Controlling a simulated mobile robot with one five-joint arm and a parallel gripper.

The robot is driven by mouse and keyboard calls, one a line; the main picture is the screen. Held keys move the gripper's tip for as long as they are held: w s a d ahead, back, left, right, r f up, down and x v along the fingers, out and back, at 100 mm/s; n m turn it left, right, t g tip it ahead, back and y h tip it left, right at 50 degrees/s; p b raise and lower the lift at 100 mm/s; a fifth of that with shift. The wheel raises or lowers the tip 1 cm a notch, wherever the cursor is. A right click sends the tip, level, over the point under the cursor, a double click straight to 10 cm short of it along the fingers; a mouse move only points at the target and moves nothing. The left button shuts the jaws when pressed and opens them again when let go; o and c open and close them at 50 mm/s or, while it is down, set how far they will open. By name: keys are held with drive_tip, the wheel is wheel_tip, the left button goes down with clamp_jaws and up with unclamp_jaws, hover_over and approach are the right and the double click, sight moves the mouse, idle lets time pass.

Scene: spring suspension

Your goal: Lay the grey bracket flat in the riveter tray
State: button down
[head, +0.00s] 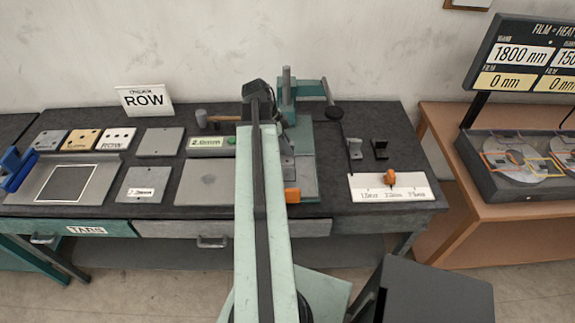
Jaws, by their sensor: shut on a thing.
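My gripper (259,92) is at the far end of my pale green arm, just left of the teal riveter (289,98). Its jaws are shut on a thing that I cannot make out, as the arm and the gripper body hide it. A small grey bracket (354,148) stands upright on the dark bench, right of the riveter, apart from my gripper. The riveter's grey base (303,165) lies right of my arm. My arm hides part of it, and I cannot clearly tell the tray from the base.
A black bracket (379,149) stands beside the grey one. A white gauge card (390,187) lies in front. A hammer (215,118), flat plates (160,142) and a ROW sign (145,99) are left of my arm.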

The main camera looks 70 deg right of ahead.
wheel_tip(320, 180, down, 8)
drive_tip(key=b, duration=0.6)
drive_tip(key=shift+r, duration=0.3)
drive_tip(key=shift+f, duration=0.2)
drive_tip(key=c, duration=1.4)
unclamp_jaws()
drive_tip(key=shift+o, duration=0.2)
drive_tip(key=p+v, duration=1.1)
drive_tip(key=v, duration=0.1)
drive_tip(key=shift+r, duration=0.2)
